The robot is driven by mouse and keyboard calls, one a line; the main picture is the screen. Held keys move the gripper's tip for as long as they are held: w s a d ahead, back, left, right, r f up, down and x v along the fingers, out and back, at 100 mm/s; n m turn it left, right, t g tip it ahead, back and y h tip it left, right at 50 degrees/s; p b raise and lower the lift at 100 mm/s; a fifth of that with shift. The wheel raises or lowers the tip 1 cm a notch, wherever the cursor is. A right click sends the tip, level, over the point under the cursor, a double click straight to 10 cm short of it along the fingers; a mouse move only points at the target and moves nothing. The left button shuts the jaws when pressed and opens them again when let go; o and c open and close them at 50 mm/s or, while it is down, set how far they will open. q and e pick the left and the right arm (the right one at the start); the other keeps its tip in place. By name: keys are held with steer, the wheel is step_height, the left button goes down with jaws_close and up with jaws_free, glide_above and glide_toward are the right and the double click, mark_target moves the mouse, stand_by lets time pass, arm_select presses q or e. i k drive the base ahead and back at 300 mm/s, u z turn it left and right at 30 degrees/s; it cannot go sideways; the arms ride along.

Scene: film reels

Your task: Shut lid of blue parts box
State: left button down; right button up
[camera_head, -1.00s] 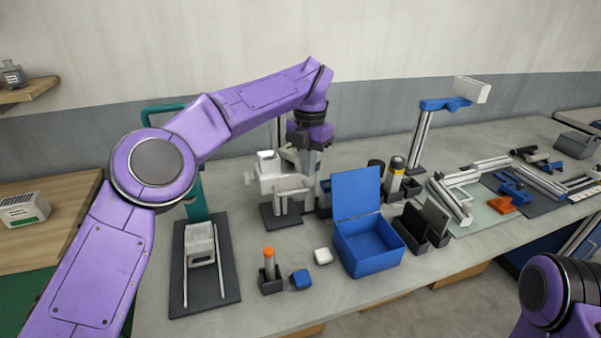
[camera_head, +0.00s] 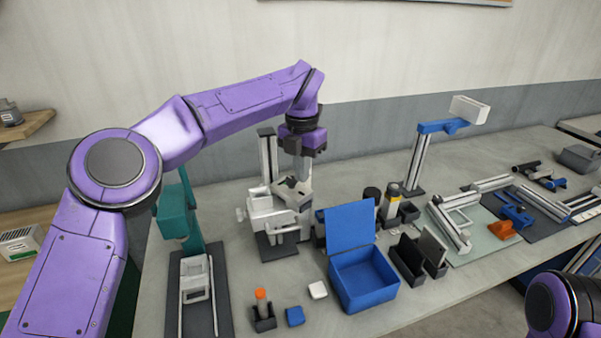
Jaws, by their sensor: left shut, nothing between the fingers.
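The blue parts box (camera_head: 365,285) stands on the grey workbench, right of the middle. Its blue lid (camera_head: 350,226) stands up along the back edge, so the box is open and its inside shows. My left gripper (camera_head: 302,176) points down above and behind the white device, to the left of the lid and apart from it. Its fingers are together and empty. My right gripper is out of view; only a purple part of my right arm (camera_head: 565,310) shows at the lower right.
The white device (camera_head: 272,216) stands left of the box. Dark holders (camera_head: 408,262) stand close on its right, and a black-and-yellow cylinder (camera_head: 391,203) is behind.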

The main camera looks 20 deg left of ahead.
mark_target(348, 227)
steer(key=k, duration=1)
